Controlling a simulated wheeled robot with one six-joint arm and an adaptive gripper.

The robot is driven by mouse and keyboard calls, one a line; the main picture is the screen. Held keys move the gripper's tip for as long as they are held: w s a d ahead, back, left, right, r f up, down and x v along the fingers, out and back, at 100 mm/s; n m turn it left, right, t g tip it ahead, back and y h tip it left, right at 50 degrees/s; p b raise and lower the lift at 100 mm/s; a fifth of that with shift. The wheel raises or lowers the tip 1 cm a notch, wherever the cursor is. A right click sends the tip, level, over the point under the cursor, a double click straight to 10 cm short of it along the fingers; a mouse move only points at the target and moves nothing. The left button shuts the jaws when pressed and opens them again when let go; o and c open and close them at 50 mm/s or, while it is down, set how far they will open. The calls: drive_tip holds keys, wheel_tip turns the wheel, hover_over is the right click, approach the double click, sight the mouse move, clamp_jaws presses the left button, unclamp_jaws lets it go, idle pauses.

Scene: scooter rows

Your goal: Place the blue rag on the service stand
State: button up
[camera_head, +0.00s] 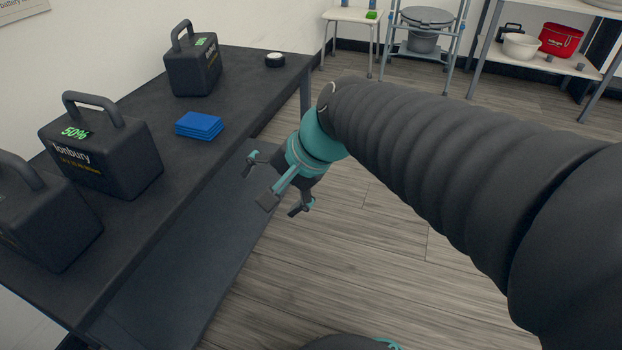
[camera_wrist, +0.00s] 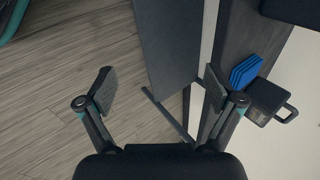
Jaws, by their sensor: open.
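The blue rag (camera_head: 200,125) lies folded flat on the dark bench (camera_head: 225,150), between black battery cases. In the wrist view the rag (camera_wrist: 244,71) shows at the right, beyond the right finger. My gripper (camera_head: 276,185) hangs over the floor just off the bench's right edge, to the right of the rag and apart from it. In the wrist view the gripper (camera_wrist: 160,88) has its fingers wide apart with nothing between them. A small white-topped stand (camera_head: 340,14) stands at the back; I cannot tell whether it is the service stand.
Battery cases (camera_head: 100,150) with raised handles flank the rag. A white round roll (camera_head: 275,60) lies at the bench's far end. At the back are a metal-framed rack (camera_head: 400,53) with a grey bucket and a shelf (camera_head: 490,52) with a red bag. The middle floor is clear.

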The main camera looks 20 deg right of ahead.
drive_tip(key=s+d+f+n+h, duration=0.2)
drive_tip(key=s+d+n+h, duration=0.2)
drive_tip(key=s+d+n, duration=0.4)
drive_tip(key=shift+s+n+t+h, duration=0.4)
drive_tip(key=shift+s, duration=0.05)
